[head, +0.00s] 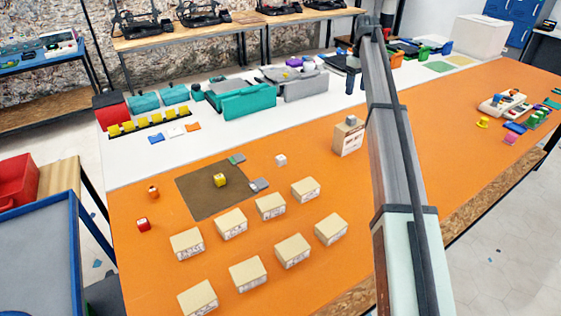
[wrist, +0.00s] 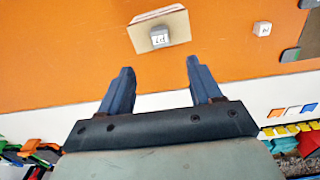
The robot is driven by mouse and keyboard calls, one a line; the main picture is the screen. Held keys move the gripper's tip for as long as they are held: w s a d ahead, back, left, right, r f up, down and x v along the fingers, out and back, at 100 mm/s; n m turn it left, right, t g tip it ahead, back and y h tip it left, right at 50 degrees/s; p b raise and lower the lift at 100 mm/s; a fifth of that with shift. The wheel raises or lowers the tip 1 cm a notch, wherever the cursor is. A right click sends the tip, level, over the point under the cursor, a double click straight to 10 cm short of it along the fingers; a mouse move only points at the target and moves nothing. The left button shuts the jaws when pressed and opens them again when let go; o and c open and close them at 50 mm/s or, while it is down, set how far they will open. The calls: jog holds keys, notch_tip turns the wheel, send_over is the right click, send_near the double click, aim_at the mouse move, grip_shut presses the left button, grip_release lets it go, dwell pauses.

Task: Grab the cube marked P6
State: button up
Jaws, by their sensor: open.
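A pale grey cube sits on top of a cardboard box near the middle of the orange table. The cube (head: 351,119) shows in the head view and, with a dark mark too small to read surely, in the wrist view (wrist: 160,39). A white cube (head: 281,160) lies on the orange surface to its left; in the wrist view it (wrist: 262,28) is at upper right. Yellow (head: 220,180), orange (head: 153,192) and red (head: 143,225) cubes are farther left. I cannot tell which cube reads P6. My gripper (wrist: 159,68) is open and empty, with the box-top cube beyond its fingertips.
The box (head: 348,140) under the grey cube stands alone. Several small cardboard boxes (head: 271,206) stand in two rows at the front. A brown mat (head: 197,203) lies under the yellow cube. Teal and grey printers (head: 249,102) line the white strip behind.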

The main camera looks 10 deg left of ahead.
jog(key=shift+a, duration=0.1)
send_over(281, 157)
jog(key=shift+f, duration=5.65)
jog(key=f, duration=0.8)
jog(key=shift+s, duration=0.2)
jog(key=shift+w+f, duration=0.15)
jog(key=shift+f, duration=2.6)
jog(key=shift+c, duration=0.5)
